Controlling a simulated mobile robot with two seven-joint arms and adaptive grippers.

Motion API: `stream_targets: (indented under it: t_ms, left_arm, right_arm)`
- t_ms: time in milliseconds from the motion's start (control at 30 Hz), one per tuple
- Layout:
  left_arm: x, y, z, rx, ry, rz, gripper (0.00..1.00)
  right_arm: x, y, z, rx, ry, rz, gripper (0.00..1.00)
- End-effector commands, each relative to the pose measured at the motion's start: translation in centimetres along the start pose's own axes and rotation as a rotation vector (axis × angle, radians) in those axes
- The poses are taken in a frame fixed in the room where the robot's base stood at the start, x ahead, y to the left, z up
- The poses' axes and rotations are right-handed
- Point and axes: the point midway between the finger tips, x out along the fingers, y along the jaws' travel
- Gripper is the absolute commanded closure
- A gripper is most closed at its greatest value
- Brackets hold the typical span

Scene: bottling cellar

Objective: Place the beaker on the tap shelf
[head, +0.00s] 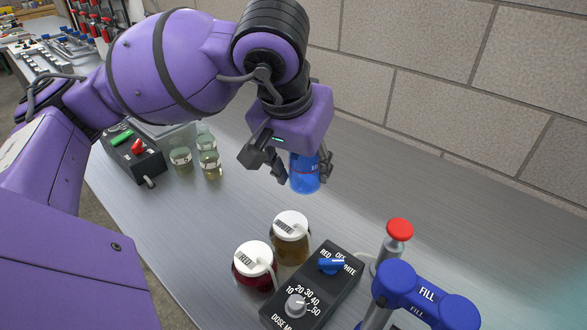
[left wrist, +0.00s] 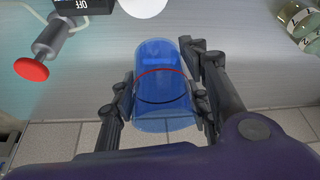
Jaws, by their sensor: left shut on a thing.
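A blue see-through beaker (head: 304,178) with a red line around it is held in my left gripper (head: 303,172). In the left wrist view the beaker (left wrist: 160,92) sits between the two fingers of the gripper (left wrist: 160,100), which touch its sides. In the head view the beaker is behind the two jars and the dosing box; I cannot tell its exact height over the bench. I cannot make out a tap shelf for certain; a blue tap body marked FILL (head: 425,294) stands at the lower right. My right gripper is not in view.
A jar with red liquid (head: 247,282) and a jar with amber liquid (head: 290,245) stand beside a black dosing box (head: 314,292). A red-topped plunger (head: 397,236) is near the tap. Several glass vessels (head: 208,160) and a black switch box (head: 136,158) are left. The bench's back right is clear.

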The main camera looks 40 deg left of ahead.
Motion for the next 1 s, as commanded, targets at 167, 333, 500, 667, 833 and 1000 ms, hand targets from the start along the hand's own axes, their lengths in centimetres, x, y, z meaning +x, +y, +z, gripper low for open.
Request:
stream_targets:
  t_ms: [167, 333, 500, 667, 833, 1000]
  left_arm:
    - [2.9, -2.9, -1.8, -0.008, -0.006, -0.008, 0.83]
    - [5.7, -5.7, -4.0, -0.008, -0.005, -0.003, 0.83]
    - [9.4, -7.4, -4.5, -0.005, -0.004, -0.001, 0.83]
    - [11.1, -8.2, -4.9, -0.002, 0.0, -0.001, 0.83]
    - [12.1, -8.7, -5.0, -0.003, -0.001, -0.002, 0.83]
    - [14.5, -8.9, -4.3, -0.002, -0.003, 0.001, 0.83]
  right_arm:
    - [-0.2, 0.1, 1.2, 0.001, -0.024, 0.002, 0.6]
    - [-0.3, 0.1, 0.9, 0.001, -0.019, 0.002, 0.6]
    - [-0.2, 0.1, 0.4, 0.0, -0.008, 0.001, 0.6]
    - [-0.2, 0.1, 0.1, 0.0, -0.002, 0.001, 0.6]
    - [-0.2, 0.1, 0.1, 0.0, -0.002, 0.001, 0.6]
    - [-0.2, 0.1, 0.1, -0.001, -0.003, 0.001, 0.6]
